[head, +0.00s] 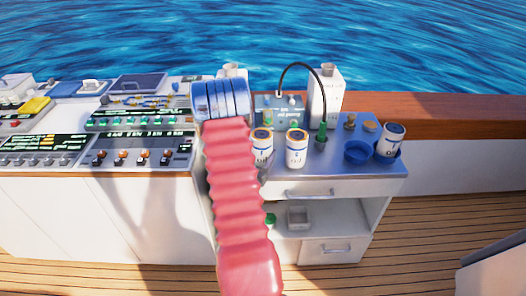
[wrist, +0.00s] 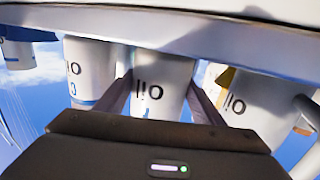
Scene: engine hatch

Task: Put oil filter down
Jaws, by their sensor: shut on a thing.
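In the wrist view, which appears upside down, my gripper (wrist: 160,82) has one finger on each side of a white oil filter (wrist: 161,100) with dark lettering and a blue band. It is shut on this filter. The filter's base lies toward the pale surface at the picture's top; I cannot tell whether they touch. In the head view my red, ribbed arm hides the gripper. White filters with blue bands (head: 297,149) (head: 262,148) stand upright on the blue-grey worktop (head: 335,165), just right of the arm. I cannot tell which, if either, is the held one.
Another filter (head: 391,138) stands at the right, beside a blue round holder (head: 357,152). A white canister (head: 326,95), a grey-blue box (head: 279,110) and a black cable (head: 300,66) are behind. Control panels (head: 130,145) lie left. In the wrist view, white containers (wrist: 90,72) (wrist: 252,105) flank the held filter closely.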

